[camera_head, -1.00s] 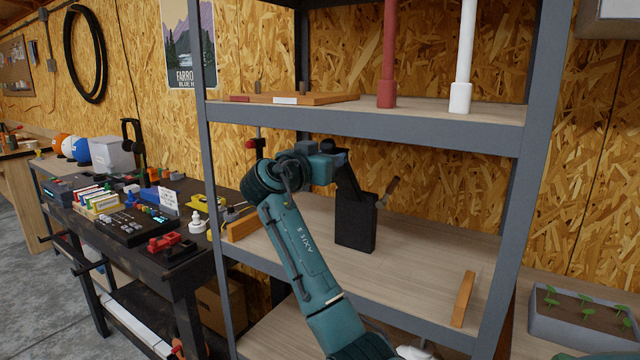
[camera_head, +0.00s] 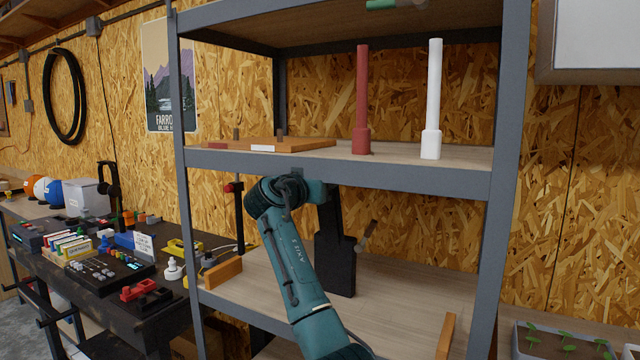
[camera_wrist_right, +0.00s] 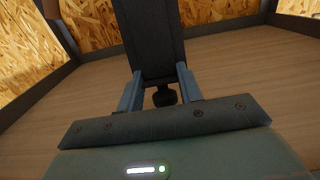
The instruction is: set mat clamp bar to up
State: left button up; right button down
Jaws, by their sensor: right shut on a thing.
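A black upright wall-mat device (camera_head: 335,265) stands on the middle shelf in the head view, with a tan-tipped lever (camera_head: 366,236) at its right side. A dark bar (camera_head: 333,212), which looks like the clamp bar, rises from it nearly upright. My right arm reaches in from below, and its wrist hides the gripper and part of the bar. In the right wrist view my right gripper (camera_wrist_right: 158,72) is shut on a dark flat bar (camera_wrist_right: 150,35), with a finger on each side. A black knob (camera_wrist_right: 164,96) shows between the fingers. My left gripper is not in view.
A grey shelf frame (camera_head: 350,176) surrounds the workspace, with the upper shelf close above my wrist. A red post (camera_head: 362,105) and a white post (camera_head: 432,100) stand on it. Wooden blocks (camera_head: 219,273) lie at the shelf sides. A cluttered bench (camera_head: 105,290) is at left.

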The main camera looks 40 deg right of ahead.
notch_tip(320, 180, up, 2)
jog(key=shift+s+d, duration=0.15)
jog(key=c, duration=1.4)
grip_release()
jog(key=shift+o, duration=1.1)
jog(key=shift+d+f, duration=0.1)
jog(key=shift+f, duration=0.2)
jog(key=b+v, duration=0.3)
jog(key=v, duration=1)
jog(key=shift+b, duration=0.3)
jog(key=shift+f, duration=0.15)
jog(key=shift+c, duration=0.3)
